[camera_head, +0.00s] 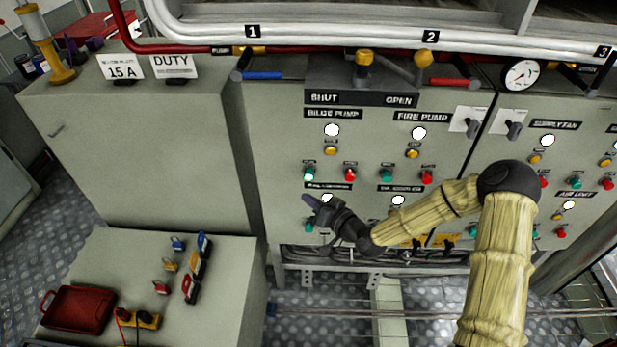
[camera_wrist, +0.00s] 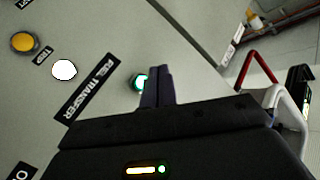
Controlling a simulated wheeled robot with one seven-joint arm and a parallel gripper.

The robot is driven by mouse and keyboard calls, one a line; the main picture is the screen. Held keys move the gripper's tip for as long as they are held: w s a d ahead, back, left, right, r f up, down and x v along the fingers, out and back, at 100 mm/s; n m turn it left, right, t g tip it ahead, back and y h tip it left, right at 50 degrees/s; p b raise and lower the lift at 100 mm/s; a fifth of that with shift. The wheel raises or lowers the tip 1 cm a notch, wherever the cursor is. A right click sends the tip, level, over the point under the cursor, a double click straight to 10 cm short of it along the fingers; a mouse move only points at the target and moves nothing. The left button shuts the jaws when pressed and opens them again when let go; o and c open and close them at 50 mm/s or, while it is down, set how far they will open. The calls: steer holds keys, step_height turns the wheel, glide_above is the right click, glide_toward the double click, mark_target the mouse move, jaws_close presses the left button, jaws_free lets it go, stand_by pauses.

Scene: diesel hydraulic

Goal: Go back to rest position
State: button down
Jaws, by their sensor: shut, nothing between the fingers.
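My gripper (camera_head: 312,206) is in front of the lower left part of the grey control panel (camera_head: 290,150), below the bilge pump controls. In the wrist view, my gripper's fingers (camera_wrist: 158,72) are together with nothing between them. Their tips are beside a green button (camera_wrist: 138,83) that they partly cover; I cannot tell whether they touch it. A black label reading "FEL TRANSFER" or similar (camera_wrist: 88,88) lies to the left of the fingers. A white lamp (camera_wrist: 64,70) and an amber lamp (camera_wrist: 25,42) are further left on the panel.
Red and white pipes (camera_head: 300,45) run above the panel. A lower grey cabinet (camera_head: 225,270) with a red tray (camera_head: 78,309), padlocks and tags stands at the lower left. A taller cabinet (camera_head: 140,140) is behind it. Metal floor shows below the panel.

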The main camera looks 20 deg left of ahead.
stand_by(0.3)
steer(key=s+d+r+g+h+p, duration=0.1)
steer(key=s+d+r+g+h, duration=0.3)
steer(key=d, duration=0.6)
steer(key=s+d+t+h+p, duration=0.1)
steer(key=d+h+p, duration=0.1)
steer(key=d+h, duration=0.65)
steer(key=s+d+r+m+g+h+p, duration=0.1)
steer(key=s+d+r+m, duration=0.3)
steer(key=s+d+r, duration=0.6)
steer(key=s+d+g, duration=0.1)
steer(key=s+d, duration=0.2)
steer(key=shift+s+d+r+g, duration=0.2)
steer(key=shift+r+g, duration=0.2)
